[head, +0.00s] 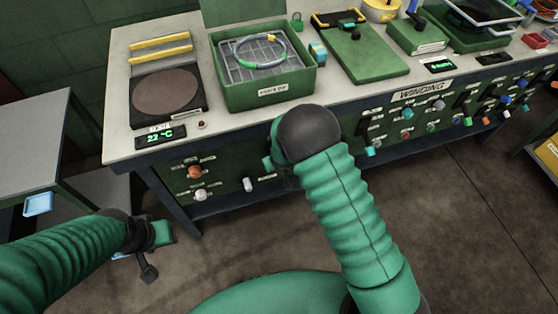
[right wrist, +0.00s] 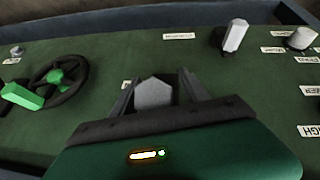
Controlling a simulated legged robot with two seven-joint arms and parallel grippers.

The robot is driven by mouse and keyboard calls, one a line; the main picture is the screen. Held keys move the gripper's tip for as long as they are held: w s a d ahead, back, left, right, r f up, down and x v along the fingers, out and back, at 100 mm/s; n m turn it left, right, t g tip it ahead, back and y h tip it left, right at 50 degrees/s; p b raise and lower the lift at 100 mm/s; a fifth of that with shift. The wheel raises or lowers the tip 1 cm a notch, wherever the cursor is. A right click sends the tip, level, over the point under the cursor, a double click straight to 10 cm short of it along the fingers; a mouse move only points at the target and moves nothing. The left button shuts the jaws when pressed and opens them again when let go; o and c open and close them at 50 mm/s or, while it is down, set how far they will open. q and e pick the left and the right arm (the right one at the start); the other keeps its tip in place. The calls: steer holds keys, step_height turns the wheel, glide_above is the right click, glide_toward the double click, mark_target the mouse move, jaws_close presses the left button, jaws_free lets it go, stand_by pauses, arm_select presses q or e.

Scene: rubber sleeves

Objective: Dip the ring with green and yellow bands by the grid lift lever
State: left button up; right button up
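The ring (head: 262,50), with green, yellow, blue and pale bands, lies on the wire grid (head: 240,70) in the open green tank (head: 275,92) on the bench. My right gripper is mostly hidden behind my forearm in the head view, low before the bench panel. In the right wrist view my right gripper (right wrist: 156,88) is open, its fingers on either side of a grey knob or lever end (right wrist: 153,94). Contact cannot be told, nor whether this is the lift lever. My left gripper (head: 150,238) hangs away from the bench at lower left; its fingers are unclear.
A hot plate (head: 165,92) reading about 22 °C stands left of the tank. The panel has a white lever (head: 248,184) and an orange knob (head: 195,171). The right wrist view shows a black handwheel (right wrist: 58,83) and a white lever (right wrist: 235,37). A side table (head: 35,120) stands left.

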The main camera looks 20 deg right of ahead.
steer(key=shift+s+r, duration=0.1)
steer(key=shift+s, duration=0.05)
steer(key=p+v, duration=0.4)
steer(key=v, duration=1.2)
steer(key=shift+r, duration=0.25)
steer(key=s+d+r+m+g+p, duration=0.1)
steer(key=s+d+r+p, duration=0.1)
steer(key=s+r, duration=0.4)
steer(key=s+d+r+m+g+y+p, duration=0.1)
steer(key=s+r+p, duration=0.3)
steer(key=s, duration=0.5)
step_height(320, 180, up, 2)
steer(key=shift+s+d+r+g, duration=0.2)
steer(key=shift+s+d+g, duration=0.2)
steer(key=shift+d+g, duration=0.3)
